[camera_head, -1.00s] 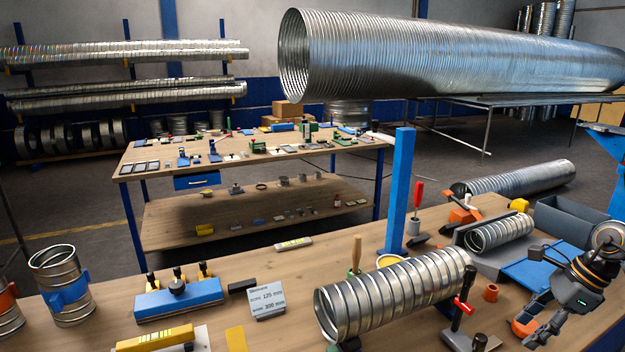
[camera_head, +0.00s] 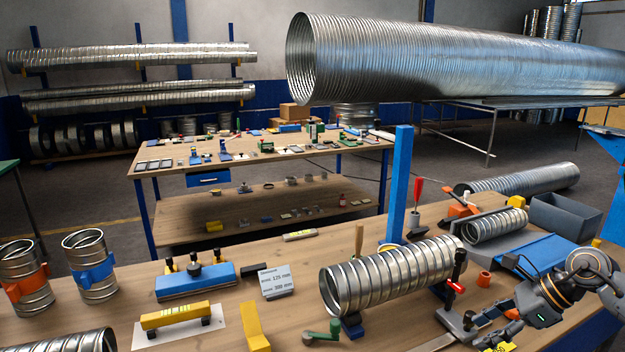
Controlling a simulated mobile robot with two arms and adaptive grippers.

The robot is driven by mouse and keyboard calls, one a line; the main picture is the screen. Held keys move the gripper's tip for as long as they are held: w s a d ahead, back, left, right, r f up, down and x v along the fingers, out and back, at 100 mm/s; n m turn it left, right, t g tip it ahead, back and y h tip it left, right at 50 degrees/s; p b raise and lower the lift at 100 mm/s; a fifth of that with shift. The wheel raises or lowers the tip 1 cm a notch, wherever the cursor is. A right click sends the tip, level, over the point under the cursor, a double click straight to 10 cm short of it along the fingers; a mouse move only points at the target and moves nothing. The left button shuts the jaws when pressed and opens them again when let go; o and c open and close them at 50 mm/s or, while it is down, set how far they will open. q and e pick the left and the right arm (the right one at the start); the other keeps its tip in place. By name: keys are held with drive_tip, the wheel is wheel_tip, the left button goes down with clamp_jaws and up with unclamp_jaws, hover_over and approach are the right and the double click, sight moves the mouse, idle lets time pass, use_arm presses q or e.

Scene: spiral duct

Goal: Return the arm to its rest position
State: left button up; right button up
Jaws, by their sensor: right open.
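My right gripper (camera_head: 508,320) is at the lower right of the head view, over the right end of the workbench. Its fingers point left and downward and are spread, with nothing between them. It is apart from the spiral duct piece (camera_head: 392,276), which lies on the bench to its left on low supports. A black clamp post with a red handle (camera_head: 456,287) stands between the duct piece and the gripper. My right arm (camera_head: 590,268) comes in from the right edge. My left gripper is not in view.
A grey bin (camera_head: 566,217), a shorter duct (camera_head: 494,226) and a blue post (camera_head: 397,190) stand on the workbench (camera_head: 228,285). A long duct (camera_head: 450,68) rests on a rack behind. Two collared ducts (camera_head: 91,265) stand at left. A yellow level (camera_head: 176,315) lies in front.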

drive_tip(key=w+a+r+m+t+y, duration=0.1)
drive_tip(key=a+r+m+t+y, duration=0.3)
drive_tip(key=a, duration=0.7)
drive_tip(key=a+r+m+t+y, duration=0.1)
drive_tip(key=a+m+t+y, duration=0.4)
drive_tip(key=a, duration=0.6)
drive_tip(key=s+d+f+m+t+h, duration=0.1)
drive_tip(key=s+d+f+m+h, duration=0.3)
drive_tip(key=m, duration=0.6)
drive_tip(key=s+d+f+m+h, duration=0.2)
drive_tip(key=f+m+h, duration=0.4)
drive_tip(key=m, duration=0.4)
drive_tip(key=s+d+f+m+t+h, duration=0.1)
drive_tip(key=s+d+f+m+h, duration=0.2)
drive_tip(key=m+h, duration=0.5)
drive_tip(key=s+f+m+g+y, duration=0.1)
drive_tip(key=s+f+m+g, duration=0.45)
drive_tip(key=s, duration=0.55)
drive_tip(key=s+f+m+g+y, duration=0.1)
drive_tip(key=s+f+m+g, duration=0.45)
drive_tip(key=s, duration=0.65)
wheel_tip(320, 180, down, 25)
drive_tip(key=a, duration=0.1)
drive_tip(key=s+d+f+n+g, duration=0.1)
drive_tip(key=s+d+f+g, duration=0.1)
drive_tip(key=s+f, duration=1.6)
drive_tip(key=shift+d+b, duration=0.35)
drive_tip(key=shift+d, duration=0.2)
